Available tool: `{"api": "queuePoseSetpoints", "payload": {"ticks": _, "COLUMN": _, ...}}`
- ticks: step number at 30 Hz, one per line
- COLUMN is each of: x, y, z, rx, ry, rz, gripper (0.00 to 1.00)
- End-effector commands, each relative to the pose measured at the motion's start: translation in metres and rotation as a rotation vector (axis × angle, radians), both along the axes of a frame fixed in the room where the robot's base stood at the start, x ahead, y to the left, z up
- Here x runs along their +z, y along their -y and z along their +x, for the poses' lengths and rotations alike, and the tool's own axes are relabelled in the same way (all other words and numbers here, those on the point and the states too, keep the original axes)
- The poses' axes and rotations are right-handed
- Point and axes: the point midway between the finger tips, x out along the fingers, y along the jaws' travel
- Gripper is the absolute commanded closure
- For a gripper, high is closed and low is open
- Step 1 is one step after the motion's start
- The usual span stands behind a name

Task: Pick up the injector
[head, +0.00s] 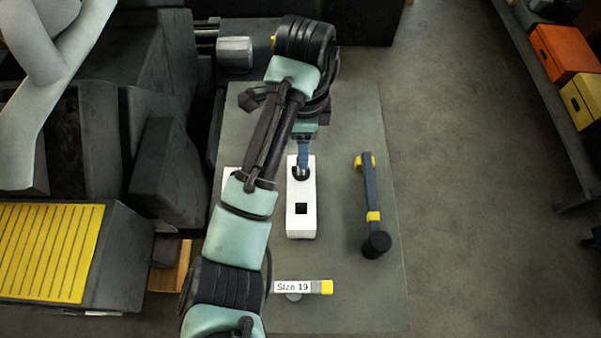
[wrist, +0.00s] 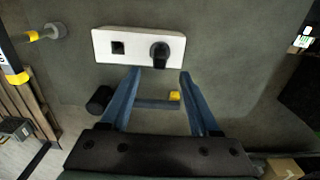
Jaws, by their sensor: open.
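A dark cylindrical part, which I take to be the injector (wrist: 161,54), stands in one end of a white block (wrist: 138,40). In the head view, the white block (head: 302,224) lies on the grey table, and the injector (head: 300,174) is at its far end, partly hidden by my gripper. My gripper (head: 304,164) is open and empty above that end. In the wrist view, the fingertips of my gripper (wrist: 160,74) are spread, with the injector just beyond them and roughly centred. I cannot tell whether they touch it. The block's nearer square hole is empty.
A mallet (head: 370,205) with a blue handle lies right of the block. A tool labelled Size 19 (head: 303,287) lies near the front. Another white piece (head: 229,182) is partly hidden behind my arm.

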Motion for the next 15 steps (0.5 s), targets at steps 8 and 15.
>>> {"api": "queuePoseSetpoints", "payload": {"ticks": 8, "x": -0.021, "y": -0.002, "z": -0.001, "rx": 0.003, "ry": -0.003, "rz": 0.000, "gripper": 0.38}}
{"api": "queuePoseSetpoints", "payload": {"ticks": 15, "x": -0.054, "y": -0.006, "z": -0.002, "rx": 0.001, "ry": -0.001, "rz": 0.001, "gripper": 0.38}}
